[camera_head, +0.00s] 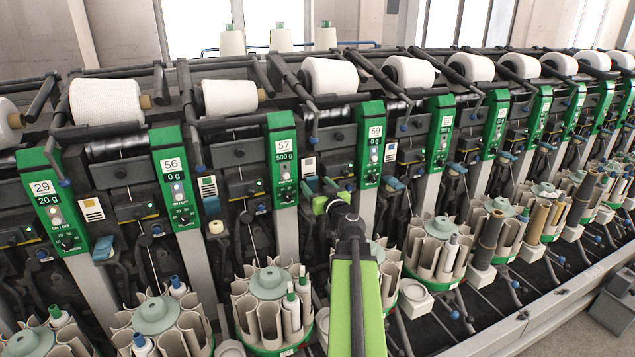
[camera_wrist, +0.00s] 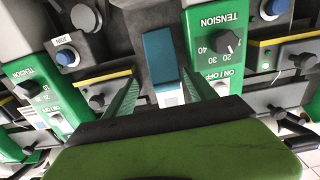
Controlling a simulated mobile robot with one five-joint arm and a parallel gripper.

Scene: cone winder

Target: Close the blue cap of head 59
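The panel of head 59 (camera_head: 370,147) is green and reads 59 and 0 g, right of centre in the head view. My gripper (camera_head: 328,203) is in front of the machine between this panel and the panel of head 57 (camera_head: 283,158). In the wrist view, which shows the panels upside down, a blue cap (camera_wrist: 160,62) lies between the two green fingers of my gripper (camera_wrist: 158,95). The fingers are apart, with space on both sides of the cap, and hold nothing. I cannot tell how far the cap is tilted. No head number is readable in the wrist view.
Green panels with knobs flank the gripper, one at right (camera_wrist: 226,45) and one at left (camera_wrist: 38,95) in the wrist view. A round bobbin magazine (camera_head: 269,285) stands below, left of my arm. White yarn packages (camera_head: 330,76) line the top.

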